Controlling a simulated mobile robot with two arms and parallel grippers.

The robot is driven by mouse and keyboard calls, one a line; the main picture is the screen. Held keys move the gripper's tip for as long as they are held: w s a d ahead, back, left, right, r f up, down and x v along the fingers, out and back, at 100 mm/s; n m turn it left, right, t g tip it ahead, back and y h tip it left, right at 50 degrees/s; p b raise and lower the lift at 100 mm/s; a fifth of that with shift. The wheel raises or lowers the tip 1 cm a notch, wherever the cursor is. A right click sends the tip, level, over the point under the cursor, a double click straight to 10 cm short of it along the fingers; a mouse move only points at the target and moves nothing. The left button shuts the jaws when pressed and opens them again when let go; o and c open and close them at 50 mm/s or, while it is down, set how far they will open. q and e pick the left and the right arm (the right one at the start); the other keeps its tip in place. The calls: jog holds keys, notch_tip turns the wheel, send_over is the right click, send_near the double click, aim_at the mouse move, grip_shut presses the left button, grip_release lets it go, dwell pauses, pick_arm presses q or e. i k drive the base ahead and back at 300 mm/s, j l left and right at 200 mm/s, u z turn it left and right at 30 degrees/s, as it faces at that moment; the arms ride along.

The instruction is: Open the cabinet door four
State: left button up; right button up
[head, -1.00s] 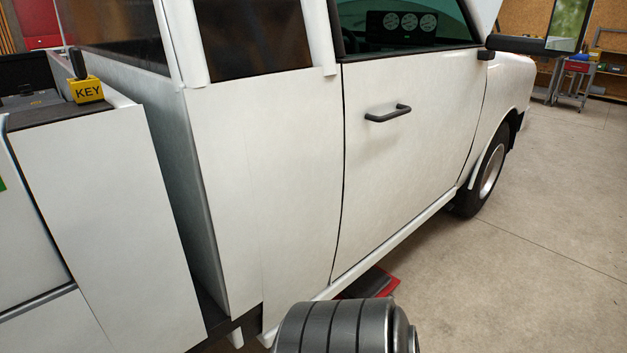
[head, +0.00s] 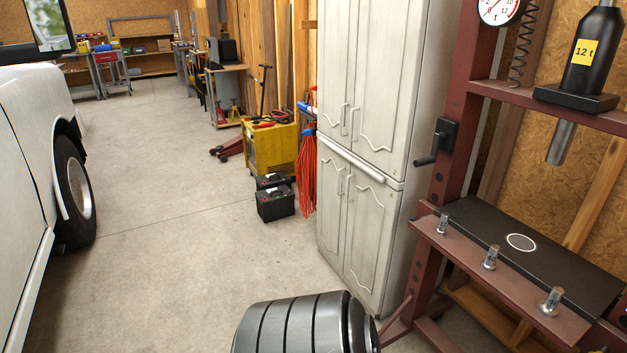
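A tall off-white cabinet (head: 401,100) stands right of centre against the wall. It has two upper doors (head: 364,60) and two lower doors (head: 362,215), each with a curved bar handle near the middle seam. All of its doors look shut. Neither of my grippers is in view; only a dark ribbed part of my own body shows at the bottom.
A red shop press (head: 440,180) with a black plate stands close on the right. A white pickup (head: 25,150) is on the left. A yellow machine (head: 270,148), black batteries (head: 275,203) and a red hose (head: 308,175) lie beyond the cabinet. The concrete floor between is clear.

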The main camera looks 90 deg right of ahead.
aim_at(374, 206)
jog(key=z, duration=3.2)
